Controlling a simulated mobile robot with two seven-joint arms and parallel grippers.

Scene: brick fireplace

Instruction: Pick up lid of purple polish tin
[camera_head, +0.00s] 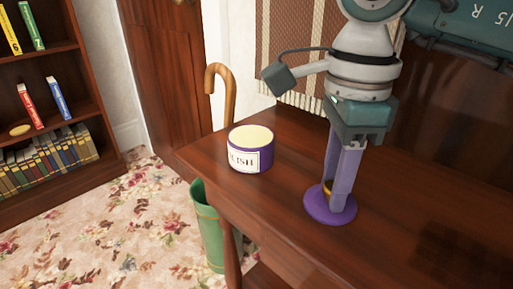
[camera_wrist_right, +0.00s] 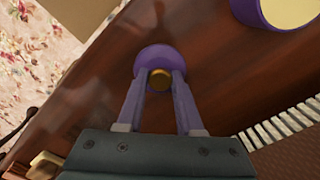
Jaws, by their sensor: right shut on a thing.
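The purple polish tin (camera_head: 252,152) stands upright on the wooden table without its lid, showing cream-coloured polish at the top and a white label on its side. It also shows in the right wrist view (camera_wrist_right: 290,12) at the top right. The purple lid (camera_head: 331,209) is a flat disc with a gold knob, to the right of the tin and apart from it. My right gripper (camera_head: 329,187) points down and is shut on the lid's knob, which shows between the fingertips in the wrist view (camera_wrist_right: 159,79). I cannot tell whether the lid touches the table. My left gripper is out of view.
The dark wooden table (camera_head: 400,240) has free room around the lid. A cane (camera_head: 229,92) and a green umbrella stand (camera_head: 208,222) are beside its left edge. A bookshelf (camera_head: 45,160) stands at the far left. A woven hanging (camera_head: 290,40) is behind the table.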

